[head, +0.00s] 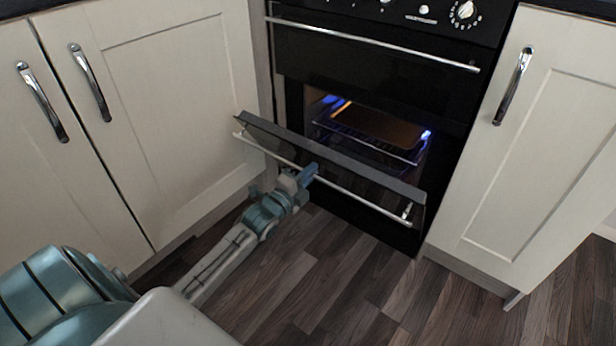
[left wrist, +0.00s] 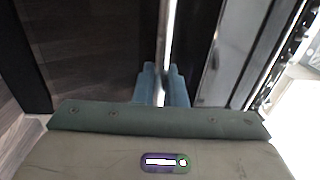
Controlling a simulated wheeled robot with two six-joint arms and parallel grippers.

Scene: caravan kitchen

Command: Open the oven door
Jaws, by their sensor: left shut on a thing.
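The oven door (head: 345,171) is a dark panel, tilted down and partly open, with a lit cavity behind it. A silver bar handle (head: 350,191) runs along its front; it also shows in the left wrist view (left wrist: 168,35). My left gripper (head: 309,173) is shut on this handle, left of its middle. In the left wrist view the blue fingers (left wrist: 162,86) sit on both sides of the bar. Inside the oven (head: 375,140) are a wire rack and a brown tray. My right gripper is not in view.
An upper black compartment with its own silver handle (head: 370,43) is closed above. Cream cupboards stand at left (head: 170,100) and right (head: 545,150), with protruding silver handles. The dark wood floor (head: 330,280) in front of the oven is clear apart from my left arm.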

